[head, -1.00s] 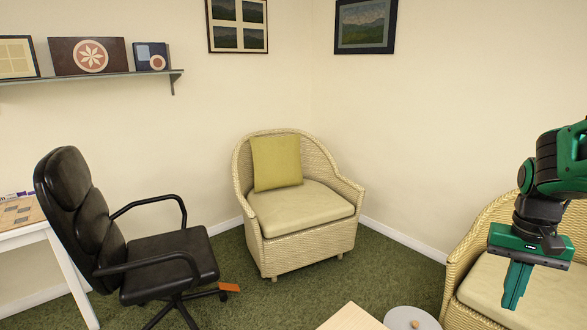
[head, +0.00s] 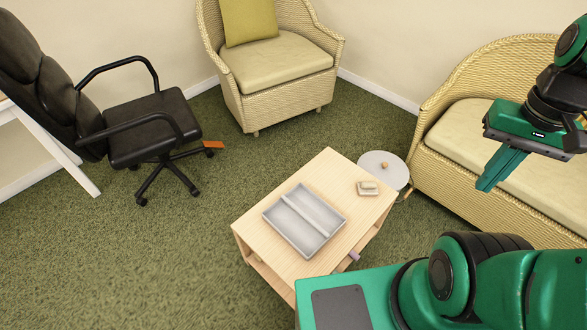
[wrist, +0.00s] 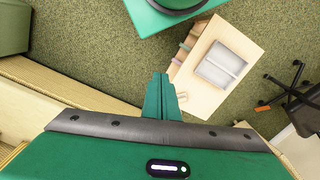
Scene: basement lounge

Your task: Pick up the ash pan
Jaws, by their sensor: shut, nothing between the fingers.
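The ash pan (head: 283,232) looks like the shallow light-grey rectangular pan, with a raised bar along its middle, lying on a low wooden table (head: 275,200). It also shows in the wrist view (wrist: 214,75), on the table (wrist: 203,108). My gripper (head: 487,186) is shut and empty, up at the right in the head view, in front of the wicker sofa and well apart from the pan. In the wrist view its fingers (wrist: 160,82) are together, left of the table.
A small beige item (head: 368,188) sits on the table's far right part. A round grey container (head: 384,167) stands beyond it. A wicker sofa (head: 438,125) is at right, a wicker armchair (head: 275,90) behind, a black office chair (head: 150,130) at left. Carpet left of the table is clear.

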